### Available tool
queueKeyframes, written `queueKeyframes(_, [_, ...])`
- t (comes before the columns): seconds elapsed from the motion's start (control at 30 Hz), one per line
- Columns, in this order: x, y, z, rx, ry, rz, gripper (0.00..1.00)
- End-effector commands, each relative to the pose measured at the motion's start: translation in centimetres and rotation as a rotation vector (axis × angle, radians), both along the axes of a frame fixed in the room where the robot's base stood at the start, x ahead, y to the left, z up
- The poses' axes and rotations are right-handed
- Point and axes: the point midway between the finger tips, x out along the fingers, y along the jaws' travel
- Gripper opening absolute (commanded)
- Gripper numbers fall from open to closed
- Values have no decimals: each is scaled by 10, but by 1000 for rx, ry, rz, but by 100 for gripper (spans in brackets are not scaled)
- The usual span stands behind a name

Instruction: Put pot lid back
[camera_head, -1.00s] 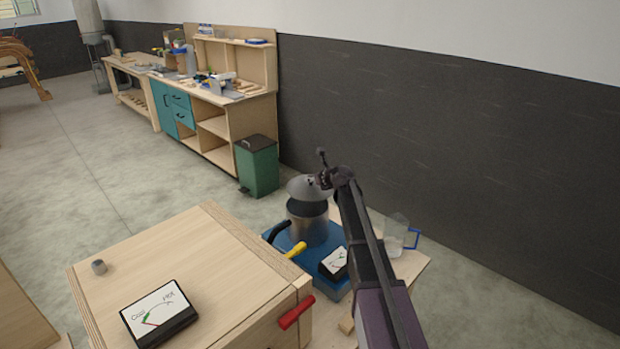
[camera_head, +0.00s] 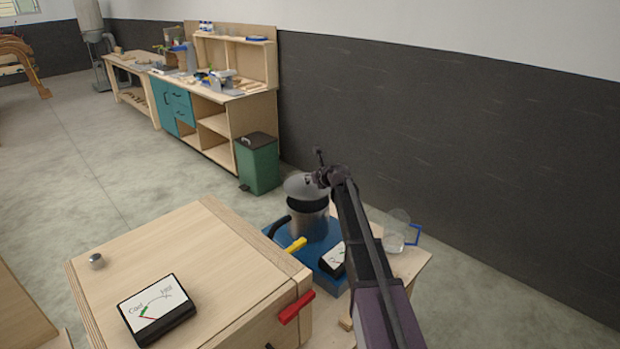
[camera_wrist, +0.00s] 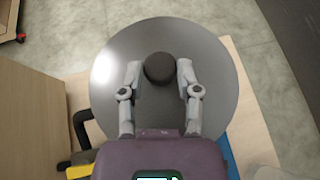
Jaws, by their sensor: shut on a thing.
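The pot lid (camera_head: 304,188) is a round grey metal disc with a dark knob (camera_wrist: 159,68). My gripper (camera_wrist: 160,75) is shut on the knob, with one finger on each side of it. In the head view my gripper (camera_head: 322,177) holds the lid just above the steel pot (camera_head: 309,222). The lid looks tilted, and the pot's dark opening shows below it. The pot stands on a blue base (camera_head: 272,233). In the wrist view the lid hides the pot.
A clear jar (camera_head: 394,238) stands to the right.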

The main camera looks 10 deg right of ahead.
Motion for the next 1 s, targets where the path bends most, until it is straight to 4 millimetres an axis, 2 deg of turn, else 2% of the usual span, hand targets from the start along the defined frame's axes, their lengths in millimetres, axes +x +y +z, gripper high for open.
queueKeyframes(0.1, [0, 0, -14, 0, -1, 0, 0])
queueKeyframes(0.5, [0, 0, -44, 0, -1, 0, 0])
queueKeyframes(1.0, [0, 0, -50, 0, 0, 0, 0])
